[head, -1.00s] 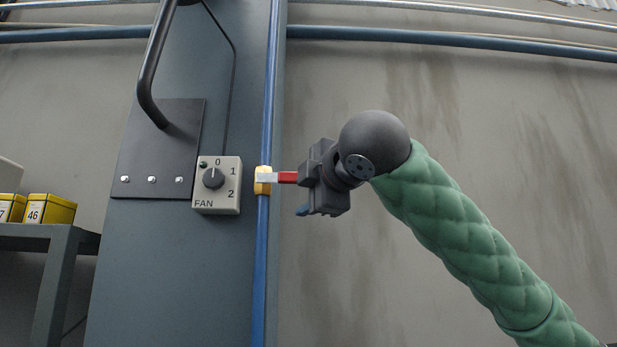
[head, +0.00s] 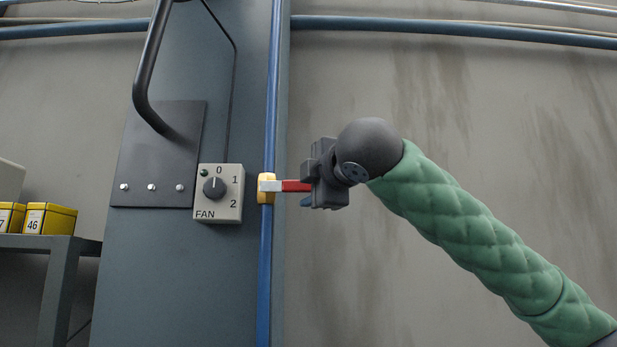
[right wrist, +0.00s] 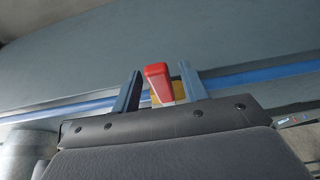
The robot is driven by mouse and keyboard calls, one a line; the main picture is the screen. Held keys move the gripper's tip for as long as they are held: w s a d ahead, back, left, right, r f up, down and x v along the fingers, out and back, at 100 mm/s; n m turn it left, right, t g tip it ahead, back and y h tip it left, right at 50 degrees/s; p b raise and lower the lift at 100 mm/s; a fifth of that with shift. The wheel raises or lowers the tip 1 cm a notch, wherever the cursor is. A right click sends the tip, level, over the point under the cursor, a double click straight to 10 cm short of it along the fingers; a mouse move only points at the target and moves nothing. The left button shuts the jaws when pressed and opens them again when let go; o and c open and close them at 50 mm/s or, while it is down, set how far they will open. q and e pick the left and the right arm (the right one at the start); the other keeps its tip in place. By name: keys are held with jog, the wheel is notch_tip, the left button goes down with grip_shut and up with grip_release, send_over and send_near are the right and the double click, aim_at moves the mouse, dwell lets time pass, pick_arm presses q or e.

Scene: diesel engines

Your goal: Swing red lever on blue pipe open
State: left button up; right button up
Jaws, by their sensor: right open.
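The red lever (head: 296,186) sticks out sideways to the right from a brass valve (head: 267,187) on the vertical blue pipe (head: 270,110). My right gripper (head: 306,195) is at the lever's outer end in the head view and partly hides it. In the right wrist view the red lever (right wrist: 158,80) stands between the two blue-grey fingers of the right gripper (right wrist: 160,92), with a gap on each side. The jaws are open. The blue pipe (right wrist: 250,77) runs across behind the fingers. My left gripper is not in view.
A fan switch box (head: 218,193) is fixed to the blue-grey column just left of the pipe. A black bent handle (head: 146,85) is mounted further left. Yellow boxes (head: 50,219) stand on a shelf at far left.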

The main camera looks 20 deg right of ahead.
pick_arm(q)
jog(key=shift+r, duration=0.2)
pick_arm(e)
jog(key=shift+w, duration=0.3)
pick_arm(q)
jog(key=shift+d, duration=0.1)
pick_arm(e)
jog(key=shift+c, duration=0.2)
grip_shut()
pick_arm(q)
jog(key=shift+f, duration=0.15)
pick_arm(e)
jog(key=shift+f, duration=0.15)
